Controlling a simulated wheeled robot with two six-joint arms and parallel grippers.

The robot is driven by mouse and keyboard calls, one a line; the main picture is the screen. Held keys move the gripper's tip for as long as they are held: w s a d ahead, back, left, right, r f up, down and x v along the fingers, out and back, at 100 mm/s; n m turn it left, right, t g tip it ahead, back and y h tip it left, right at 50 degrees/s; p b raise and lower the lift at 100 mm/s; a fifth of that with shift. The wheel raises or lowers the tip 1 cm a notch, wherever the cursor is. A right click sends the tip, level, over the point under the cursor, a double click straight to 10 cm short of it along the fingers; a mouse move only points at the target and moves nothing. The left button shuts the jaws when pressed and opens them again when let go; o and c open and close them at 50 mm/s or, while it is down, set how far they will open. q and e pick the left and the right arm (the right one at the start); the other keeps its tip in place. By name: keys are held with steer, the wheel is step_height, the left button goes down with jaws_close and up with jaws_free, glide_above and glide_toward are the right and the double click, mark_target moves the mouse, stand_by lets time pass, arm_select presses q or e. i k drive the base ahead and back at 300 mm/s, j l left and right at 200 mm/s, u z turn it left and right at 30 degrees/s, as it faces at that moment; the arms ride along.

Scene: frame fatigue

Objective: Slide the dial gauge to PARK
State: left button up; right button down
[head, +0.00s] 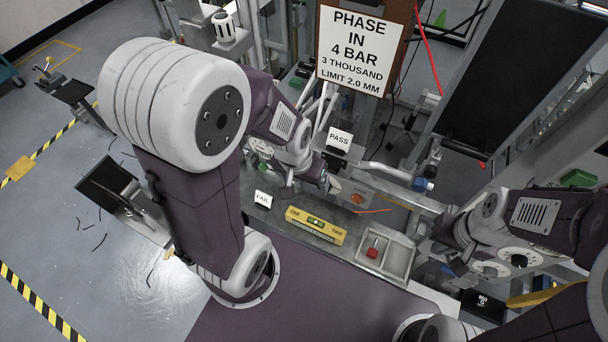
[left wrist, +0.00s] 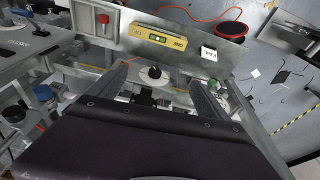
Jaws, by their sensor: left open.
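My left gripper (head: 322,182) is in the middle of the head view, above the back edge of the metal bench. In the left wrist view my left gripper (left wrist: 158,76) is open, its two fingers spread. Between the fingertips shows a round pale disc with a dark hub, which looks like the dial gauge (left wrist: 155,73). I cannot tell whether the fingers touch it. My arm seems to hide it in the head view. No PARK mark is readable. My right gripper (head: 446,250) is at the right by the bench end; its fingers are unclear.
A yellow level marked ONE and TWO (head: 316,225) lies on the bench, with a FAIL card (head: 263,199) to its left. A PASS card (head: 339,138) stands behind. A divided tray (head: 399,256) with a red-topped item (head: 372,252) is at the right. A large sign (head: 360,50) stands at the back.

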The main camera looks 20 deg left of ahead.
mark_target(265, 153)
steer(key=u, duration=1.35)
